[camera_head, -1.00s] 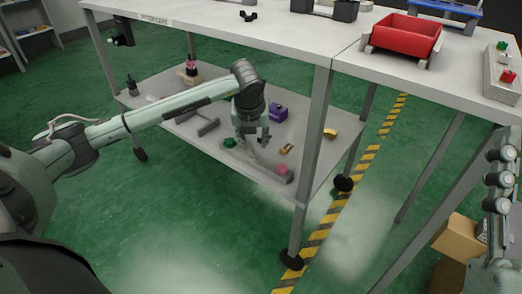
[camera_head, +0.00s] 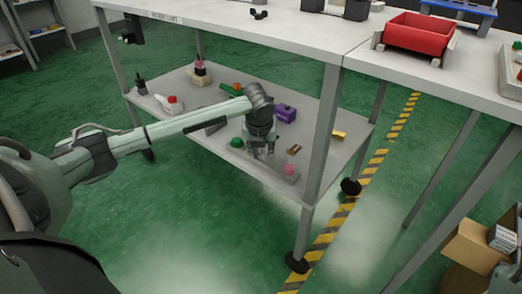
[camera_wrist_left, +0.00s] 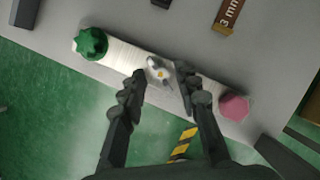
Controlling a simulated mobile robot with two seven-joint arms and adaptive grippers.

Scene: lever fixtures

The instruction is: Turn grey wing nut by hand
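The grey wing nut (camera_wrist_left: 160,73) sits midway along a pale metal bar (camera_wrist_left: 122,56) on the lower shelf, in the left wrist view. A green star knob (camera_wrist_left: 90,43) is at one end of the bar and a pink knob (camera_wrist_left: 234,106) at the other. My left gripper (camera_wrist_left: 160,80) is open, its two fingertips spread on either side of the wing nut. Whether they touch it cannot be told. In the head view my left gripper (camera_head: 262,152) points down over the bar and hides the wing nut. My right gripper is not in view.
The lower shelf (camera_head: 190,120) lies under the white table top (camera_head: 290,35). A table leg (camera_head: 322,150) stands right of my left arm. A purple block (camera_head: 285,113) and a brown tag (camera_head: 294,150) lie near the bar.

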